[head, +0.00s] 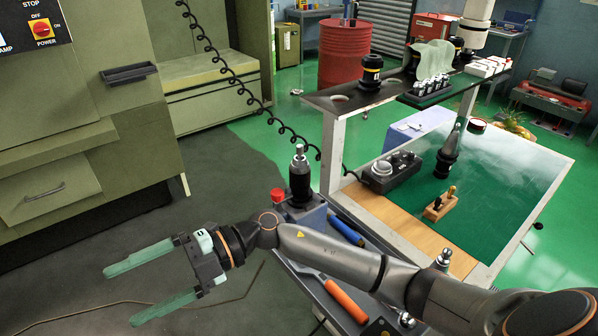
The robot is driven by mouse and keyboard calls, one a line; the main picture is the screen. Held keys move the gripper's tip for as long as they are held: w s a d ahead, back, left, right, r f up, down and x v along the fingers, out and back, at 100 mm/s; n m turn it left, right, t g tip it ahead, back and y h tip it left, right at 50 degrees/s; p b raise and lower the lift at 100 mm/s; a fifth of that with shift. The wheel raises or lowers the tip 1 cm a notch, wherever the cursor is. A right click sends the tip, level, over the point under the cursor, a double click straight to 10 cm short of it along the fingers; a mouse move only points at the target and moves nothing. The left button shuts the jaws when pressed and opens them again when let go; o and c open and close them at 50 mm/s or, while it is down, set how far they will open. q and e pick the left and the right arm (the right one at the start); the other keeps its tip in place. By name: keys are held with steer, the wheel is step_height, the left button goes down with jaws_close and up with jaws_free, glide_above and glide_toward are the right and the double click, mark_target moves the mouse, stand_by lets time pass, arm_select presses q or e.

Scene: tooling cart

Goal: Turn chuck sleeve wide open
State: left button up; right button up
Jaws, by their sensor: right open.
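A dark tool holder (300,180) with a silver chuck sleeve (299,158) at its top stands upright in a grey-blue fixture (305,212) at the edge of the tooling cart. My right gripper (121,296) is open and empty, with its two pale green fingers spread wide and pointing left. It is left of and nearer than the tool holder, clear of it, over the dark floor. My right arm crosses in front of the cart and hides part of its top. My left gripper is out of view.
An orange-handled tool (346,301) and a blue-handled tool (346,231) lie on the cart. Beyond is a green-topped table (510,200) with a raised dark shelf (340,102) carrying tool holders. A coiled black cable (262,103) hangs behind the chuck. A machine cabinet (90,130) stands left.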

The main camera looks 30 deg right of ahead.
steer(key=w+d+f+n+g+h, duration=0.1)
steer(key=w+d+f+n+h, duration=0.1)
steer(key=d+f+h, duration=0.3)
steer(key=m+t+h+b, duration=0.1)
steer(key=m+t+h, duration=0.5)
steer(key=h, duration=1)
glide_toward(299, 166)
steer(key=w+g, duration=0.1)
steer(key=shift+g, duration=0.3)
steer(key=x, duration=1.1)
steer(key=shift+w+d+f, duration=0.2)
steer(key=shift+w+f, duration=0.1)
steer(key=c, duration=1.4)
steer(key=shift+o, duration=0.2)
